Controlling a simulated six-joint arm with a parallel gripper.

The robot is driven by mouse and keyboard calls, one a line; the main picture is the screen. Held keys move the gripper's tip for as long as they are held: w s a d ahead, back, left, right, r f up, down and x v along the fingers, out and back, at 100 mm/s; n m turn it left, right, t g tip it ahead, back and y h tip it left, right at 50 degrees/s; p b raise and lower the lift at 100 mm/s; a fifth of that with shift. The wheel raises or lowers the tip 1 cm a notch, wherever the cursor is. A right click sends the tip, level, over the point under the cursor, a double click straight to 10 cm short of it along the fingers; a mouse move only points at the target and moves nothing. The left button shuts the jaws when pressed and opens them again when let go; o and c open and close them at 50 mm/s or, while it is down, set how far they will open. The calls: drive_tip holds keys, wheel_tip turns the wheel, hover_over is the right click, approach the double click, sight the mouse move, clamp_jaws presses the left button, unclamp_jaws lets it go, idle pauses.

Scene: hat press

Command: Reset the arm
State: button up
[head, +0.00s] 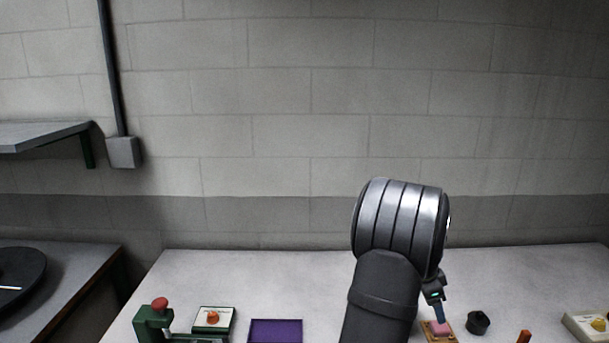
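My dark grey arm rises at the right of centre in the head view and bends over at a large silver joint. My gripper (440,315) points down beyond it, partly hidden by the arm. Its tip is just above or at a pink block (441,328) on a small tan base (432,335). I cannot tell whether it touches the block, or whether its fingers are open or shut.
On the pale table (300,280) stand a green press with a red knob (160,306), a panel with an orange button (213,319), a purple pad (275,331), a black knob (478,322), an orange piece (524,337) and a box with a yellow button (590,325). The table's back is clear.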

sight(439, 325)
drive_tip(key=x, duration=0.7)
drive_tip(key=shift+f, duration=0.1)
drive_tip(key=shift+d+f, duration=0.15)
drive_tip(key=shift+d, duration=0.15)
wheel_tip(439, 325, up, 8)
drive_tip(key=shift+f, duration=0.2)
drive_tip(key=o, duration=0.7)
drive_tip(key=shift+a+r+n, duration=0.35)
drive_tip(key=shift+n, duration=0.25)
drive_tip(key=a+r+n+y, duration=0.4)
drive_tip(key=a+r+n, duration=0.55)
drive_tip(key=n, duration=0.75)
drive_tip(key=f, duration=0.9)
drive_tip(key=shift+w+a+f, duration=0.15)
drive_tip(key=shift+a+f, duration=0.1)
drive_tip(key=shift+f, duration=0.1)
